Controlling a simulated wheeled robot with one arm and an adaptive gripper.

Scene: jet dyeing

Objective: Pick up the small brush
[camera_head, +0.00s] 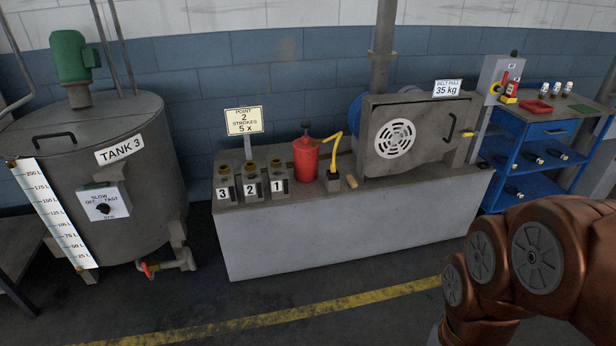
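I cannot make out a small brush for certain. A small tan piece (351,181) lies on the front of the grey bench top (415,183), just right of a small dark block (333,182). It is too small to tell whether it is the brush. My brown arm fills the lower right of the head view, apart from the bench. My gripper is not visible.
On the bench are a red can (306,160), a yellow bent part (332,143), several numbered holders (251,186) and a grey machine (412,137). Tank 3 (100,170) stands left, a blue shelf cart (535,150) right. The floor in front is clear.

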